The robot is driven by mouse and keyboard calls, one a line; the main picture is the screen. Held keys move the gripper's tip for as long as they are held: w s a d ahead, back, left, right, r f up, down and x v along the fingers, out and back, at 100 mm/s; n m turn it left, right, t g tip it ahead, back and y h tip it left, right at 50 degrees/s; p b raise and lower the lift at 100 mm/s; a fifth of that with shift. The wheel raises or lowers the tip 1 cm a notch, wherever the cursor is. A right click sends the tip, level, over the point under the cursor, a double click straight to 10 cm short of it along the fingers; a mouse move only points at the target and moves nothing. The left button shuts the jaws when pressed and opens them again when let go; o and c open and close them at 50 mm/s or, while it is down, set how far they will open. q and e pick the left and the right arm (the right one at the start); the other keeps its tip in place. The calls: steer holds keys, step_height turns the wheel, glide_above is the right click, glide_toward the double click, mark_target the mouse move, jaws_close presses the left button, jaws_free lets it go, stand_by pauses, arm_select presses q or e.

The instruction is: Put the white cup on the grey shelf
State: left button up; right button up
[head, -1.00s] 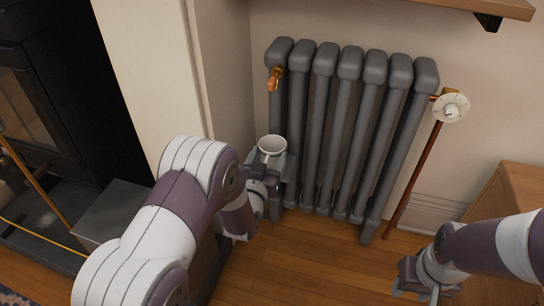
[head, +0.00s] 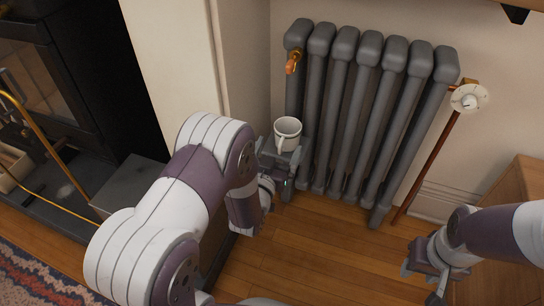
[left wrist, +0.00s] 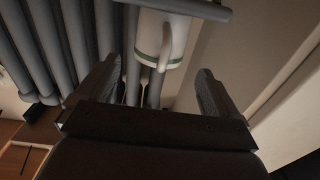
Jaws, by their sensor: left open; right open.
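The white cup (head: 287,134) stands upright in the head view, in front of the radiator's left end, its handle towards me. My left gripper (head: 279,160) is open right at the cup, which shows just above it. In the left wrist view the cup (left wrist: 154,40), with a green band and its handle, is beyond the two spread fingers (left wrist: 154,92). I see no finger closed on it. What carries the cup is hidden by my gripper. My right gripper (head: 425,275) is open and empty at the lower right. I cannot make out a grey shelf for certain.
A grey ribbed radiator (head: 368,115) stands against the wall behind the cup. A white valve dial (head: 469,98) on a copper pipe is at its right. A wooden cabinet (head: 520,205) is at the right, a dark fireplace (head: 80,70) at the left. Wooden floor (head: 310,250) lies open between my arms.

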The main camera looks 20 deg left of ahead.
arm_select(q)
steer(key=s+r+g+p, duration=0.2)
steer(key=s+r+g, duration=0.1)
steer(key=s+g, duration=1.3)
steer(key=s, duration=0.5)
steer(key=shift+s+a+g, duration=0.15)
steer(key=shift+a+g, duration=0.15)
steer(key=shift+a, duration=0.1)
